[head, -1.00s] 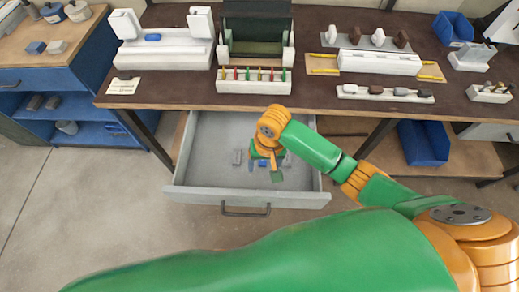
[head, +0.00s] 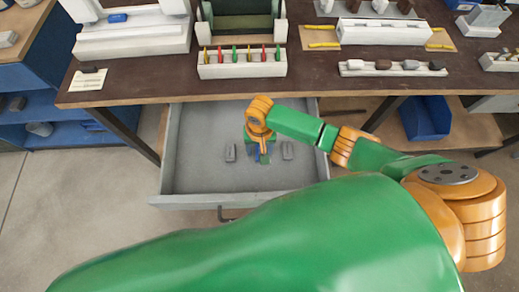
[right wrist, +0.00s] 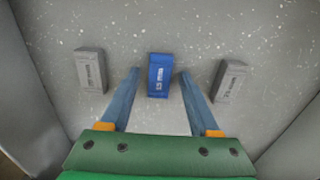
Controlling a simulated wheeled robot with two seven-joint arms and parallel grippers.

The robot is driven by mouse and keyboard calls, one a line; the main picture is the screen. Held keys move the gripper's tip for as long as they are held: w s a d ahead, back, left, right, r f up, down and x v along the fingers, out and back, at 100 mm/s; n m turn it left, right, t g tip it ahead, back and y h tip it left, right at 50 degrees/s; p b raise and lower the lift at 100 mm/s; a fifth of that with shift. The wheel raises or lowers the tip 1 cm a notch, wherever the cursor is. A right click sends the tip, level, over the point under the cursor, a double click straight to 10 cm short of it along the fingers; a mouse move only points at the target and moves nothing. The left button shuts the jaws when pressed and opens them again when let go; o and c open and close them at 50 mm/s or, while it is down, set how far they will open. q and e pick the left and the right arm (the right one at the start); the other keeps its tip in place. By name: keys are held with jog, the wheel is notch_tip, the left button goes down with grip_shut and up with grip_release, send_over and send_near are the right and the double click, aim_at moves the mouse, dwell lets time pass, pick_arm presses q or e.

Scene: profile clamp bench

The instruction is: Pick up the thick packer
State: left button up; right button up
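Three small packers lie apart on the drawer floor. In the right wrist view a blue packer (right wrist: 160,75) is in the middle, with a grey packer (right wrist: 91,70) to its left and another grey packer (right wrist: 230,81) to its right. Their printed labels are too small to read surely. My right gripper (right wrist: 158,72) is open and empty, its two fingertips on either side of the blue packer. In the head view the right gripper (head: 263,158) is down in the drawer and largely hides the blue packer; the grey packers (head: 230,152) (head: 287,150) show beside it. My left gripper is out of view.
The open grey drawer (head: 190,180) has walls around the packers and free floor at its sides. The brown bench top (head: 330,88) overhangs its back. Above stand a rack of coloured pieces (head: 243,68) and white fixtures (head: 390,32). A blue bin (head: 425,117) is at right.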

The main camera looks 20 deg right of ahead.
jog(key=shift+s+r, duration=0.1)
jog(key=shift+s, duration=0.05)
jog(key=c, duration=0.7)
grip_shut()
